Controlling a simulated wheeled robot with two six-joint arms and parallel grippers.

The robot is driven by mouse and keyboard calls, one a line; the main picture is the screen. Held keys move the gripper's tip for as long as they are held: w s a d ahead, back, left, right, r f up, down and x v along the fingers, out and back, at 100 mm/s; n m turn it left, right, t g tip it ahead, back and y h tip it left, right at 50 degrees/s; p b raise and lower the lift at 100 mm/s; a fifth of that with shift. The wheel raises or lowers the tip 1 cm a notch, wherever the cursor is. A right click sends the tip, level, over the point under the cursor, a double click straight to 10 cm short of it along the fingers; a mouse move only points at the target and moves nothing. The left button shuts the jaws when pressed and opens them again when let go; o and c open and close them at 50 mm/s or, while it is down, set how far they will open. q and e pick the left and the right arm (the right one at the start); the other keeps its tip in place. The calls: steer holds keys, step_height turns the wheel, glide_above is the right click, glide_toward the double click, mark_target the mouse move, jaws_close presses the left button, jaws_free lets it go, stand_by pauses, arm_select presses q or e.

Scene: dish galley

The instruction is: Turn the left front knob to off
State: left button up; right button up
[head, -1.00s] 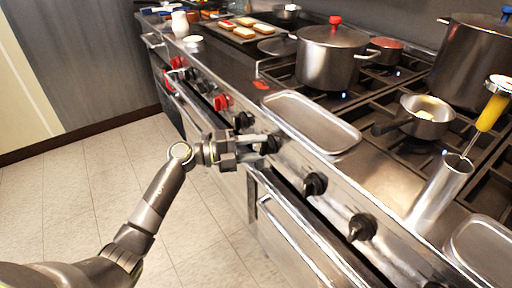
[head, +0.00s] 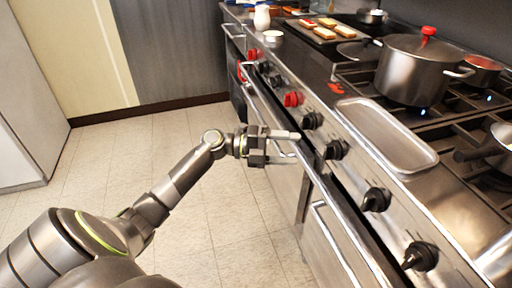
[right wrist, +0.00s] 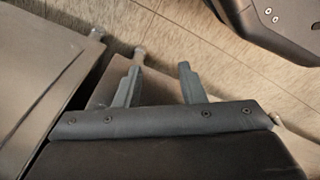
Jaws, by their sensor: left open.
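A row of black knobs runs along the steel front panel of the range in the head view. They are a far one (head: 312,120), a second (head: 336,149), a third (head: 376,199) and a near one (head: 420,256). I cannot tell for sure which is the left front knob, or how its pointer is set. My left gripper (head: 296,147) is open and empty, its fingers pointing at the second black knob with a small gap.
A long oven handle (head: 322,190) runs below the knobs, close to my left gripper. A large pot (head: 412,72) with a red-knobbed lid stands on the burners, with blue flame beneath. An empty steel tray (head: 385,136) lies behind the panel. The floor (head: 200,215) on the left is clear.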

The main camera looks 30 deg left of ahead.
arm_select(q)
steer(key=v, duration=0.9)
arm_select(e)
steer(key=shift+w+a+r, duration=0.1)
steer(key=shift+a+r, duration=0.4)
steer(key=shift+r, duration=0.3)
steer(key=shift+w+d, duration=0.15)
steer(key=shift+d, duration=0.05)
